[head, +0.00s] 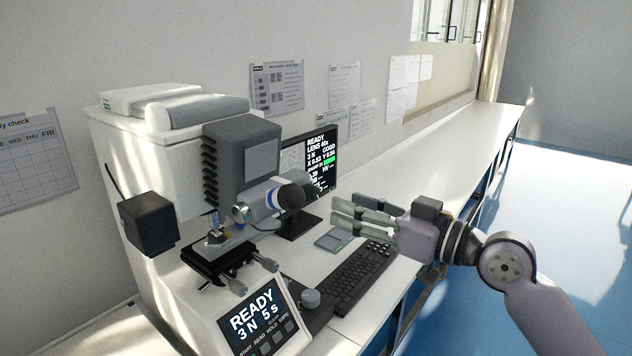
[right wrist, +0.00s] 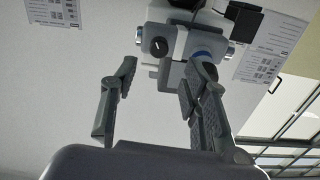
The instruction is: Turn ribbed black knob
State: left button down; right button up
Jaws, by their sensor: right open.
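A dark round knob (right wrist: 158,47) shows on the front of the tester's pale eyepiece barrel in the right wrist view; its ribs are too small to tell. In the head view the barrel (head: 258,201), with a blue band, ends in a black part (head: 291,195) facing my right gripper. My right gripper (head: 338,214) is open and empty, to the right of the eyepiece and apart from it. In the right wrist view its spread fingers (right wrist: 160,72) stand either side of the knob's line, with a gap before it. My left gripper is not in view.
The tester's stage (head: 214,250) and control panel (head: 255,317) lie left and below. A monitor (head: 322,150) stands behind. A keyboard (head: 352,280) and small grey pad (head: 333,239) lie below the gripper. The bench (head: 440,135) is clear toward the back right.

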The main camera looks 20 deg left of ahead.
aim_at(317, 194)
jog(key=p+x, duration=0.2)
jog(key=x, duration=0.5)
jog(key=shift+w+a, duration=0.2)
jog(key=shift+a, duration=0.05)
jog(key=shift+w+a+f+p, duration=0.1)
jog(key=shift+a+p, duration=0.25)
jog(key=shift+a, duration=0.15)
jog(key=shift+d, duration=0.1)
jog(key=shift+c, duration=0.6)
grip_shut()
